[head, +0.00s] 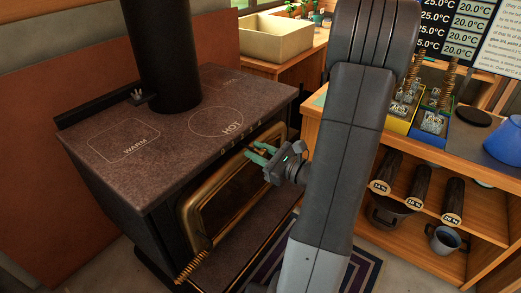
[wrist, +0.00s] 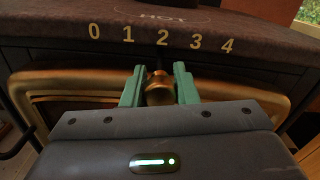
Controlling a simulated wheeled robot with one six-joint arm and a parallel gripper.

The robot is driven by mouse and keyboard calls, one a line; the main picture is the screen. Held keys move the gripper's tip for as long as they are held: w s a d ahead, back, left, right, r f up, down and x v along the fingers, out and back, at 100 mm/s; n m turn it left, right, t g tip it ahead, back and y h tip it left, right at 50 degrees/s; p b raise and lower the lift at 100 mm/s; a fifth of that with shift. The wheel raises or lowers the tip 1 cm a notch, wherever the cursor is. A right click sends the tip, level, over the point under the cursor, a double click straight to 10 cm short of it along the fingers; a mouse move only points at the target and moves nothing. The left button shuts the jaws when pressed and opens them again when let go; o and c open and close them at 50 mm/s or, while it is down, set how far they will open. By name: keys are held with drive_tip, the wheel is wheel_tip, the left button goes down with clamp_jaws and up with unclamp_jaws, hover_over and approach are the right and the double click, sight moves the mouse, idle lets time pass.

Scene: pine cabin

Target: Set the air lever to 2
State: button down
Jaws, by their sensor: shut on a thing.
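The air lever (wrist: 159,88) is a brass knob under the number scale on the front edge of the stove top. My gripper (wrist: 160,92) has its green fingers on both sides of the knob, shut on it. In the wrist view the knob sits below the 2 of the scale (wrist: 162,41), which runs from 0 to 4. In the head view my gripper (head: 262,155) is at the stove's front edge, and the knob is hidden there. The dark stove (head: 150,130) has WARM and HOT marked on its top.
The brass-framed stove door (head: 222,200) is just below the lever, with a coiled handle (head: 192,266) at its lower left. A beige box (head: 262,38) is behind the stove.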

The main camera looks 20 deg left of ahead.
drive_tip(key=c, duration=1.1)
unclamp_jaws()
drive_tip(key=shift+d, duration=0.1)
drive_tip(key=p+v, duration=0.2)
drive_tip(key=v, duration=1.1)
drive_tip(key=shift+s+d+p, duration=0.1)
drive_tip(key=shift+d+p, duration=0.2)
drive_tip(key=shift+p, duration=0.05)
drive_tip(key=shift+a, duration=0.15)
drive_tip(key=b+x, duration=0.2)
drive_tip(key=x, duration=1.1)
drive_tip(key=shift+a+b, duration=0.25)
drive_tip(key=shift+b, duration=0.1)
